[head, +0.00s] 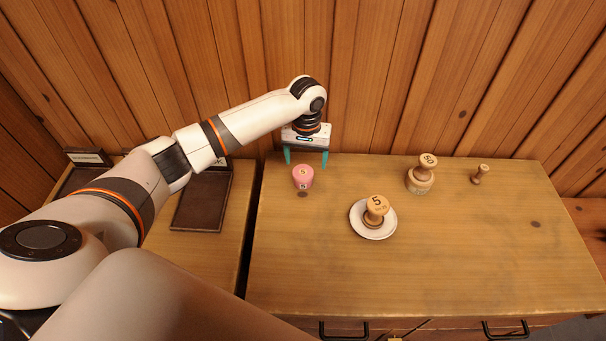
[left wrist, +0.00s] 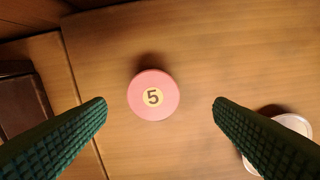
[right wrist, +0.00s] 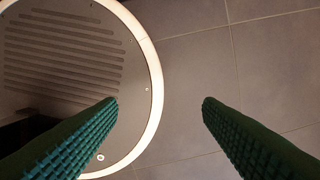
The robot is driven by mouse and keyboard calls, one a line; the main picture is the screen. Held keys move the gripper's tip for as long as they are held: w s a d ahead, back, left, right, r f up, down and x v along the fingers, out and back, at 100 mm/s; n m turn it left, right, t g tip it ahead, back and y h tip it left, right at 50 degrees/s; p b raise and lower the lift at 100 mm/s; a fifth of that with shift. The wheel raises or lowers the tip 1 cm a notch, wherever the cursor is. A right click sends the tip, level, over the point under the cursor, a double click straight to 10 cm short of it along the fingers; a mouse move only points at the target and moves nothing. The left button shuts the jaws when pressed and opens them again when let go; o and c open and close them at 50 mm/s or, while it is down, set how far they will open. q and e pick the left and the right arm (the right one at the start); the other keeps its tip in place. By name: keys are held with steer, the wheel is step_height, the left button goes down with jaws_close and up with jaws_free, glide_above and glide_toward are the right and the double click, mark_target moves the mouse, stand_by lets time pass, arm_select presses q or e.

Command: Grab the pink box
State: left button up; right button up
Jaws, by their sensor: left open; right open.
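The pink box (head: 303,178) is a small round piece with a 5 on its top. It stands upright near the left edge of the right-hand cabinet top. In the left wrist view the pink box (left wrist: 153,95) shows from above, between the two fingers and a little ahead of their tips. My left gripper (head: 306,160) is open and empty, pointing down above and behind the box, apart from it. Its green fingers (left wrist: 160,105) are spread wide. My right gripper (right wrist: 160,102) is open and empty over the floor, and is out of the head view.
A wooden spool marked 5 (head: 376,206) stands on a white saucer (head: 373,231). A spool marked 50 (head: 421,175) and a small spool (head: 480,174) stand farther right. A dark tray (head: 202,203) lies on the left cabinet. The cabinet's front middle (head: 300,270) is clear.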

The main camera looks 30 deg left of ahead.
mark_target(303, 172)
arm_select(q)
steer(key=shift+s+a+f+p, duration=0.1)
steer(key=shift+f+p, duration=0.1)
steer(key=shift+f, duration=0.95)
steer(key=shift+w+a+f+p, duration=0.1)
steer(key=shift+f+p, duration=0.1)
steer(key=shift+f, duration=0.95)
steer(key=shift+s+a+f+p, duration=0.1)
steer(key=shift+f+p, duration=0.1)
steer(key=shift+f, duration=0.95)
steer(key=c, duration=1.1)
